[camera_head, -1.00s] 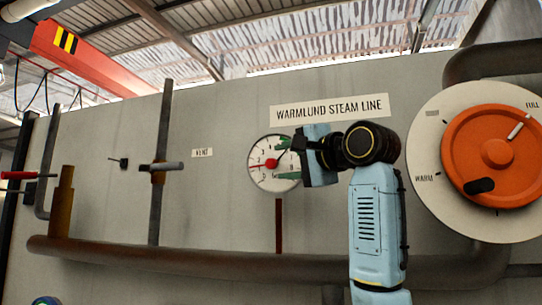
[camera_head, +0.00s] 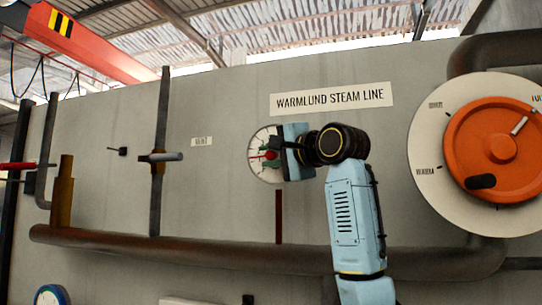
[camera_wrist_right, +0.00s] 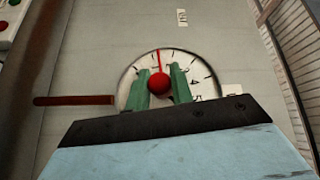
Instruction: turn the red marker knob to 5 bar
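The round white gauge (camera_head: 256,168) hangs on the grey wall, partly hidden behind my right gripper. Its red ball knob (camera_wrist_right: 159,83) sits at the dial's middle, and it shows small in the head view (camera_head: 271,155). A red pointer (camera_wrist_right: 158,60) runs from the knob toward the dial's left side as the head view sees it. The scale numbers are too small or covered to read surely. My right gripper (camera_wrist_right: 160,84) has its green fingers on either side of the knob with little or no gap. I cannot tell whether both fingers press it. My left gripper is out of view.
A large orange handwheel (camera_head: 495,150) on a white plate is at the right. A thick brown pipe (camera_head: 180,250) runs along the wall below. A red bar (camera_head: 279,215) stands below the gauge. The sign "WARMLUND STEAM LINE" (camera_head: 331,98) is above it.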

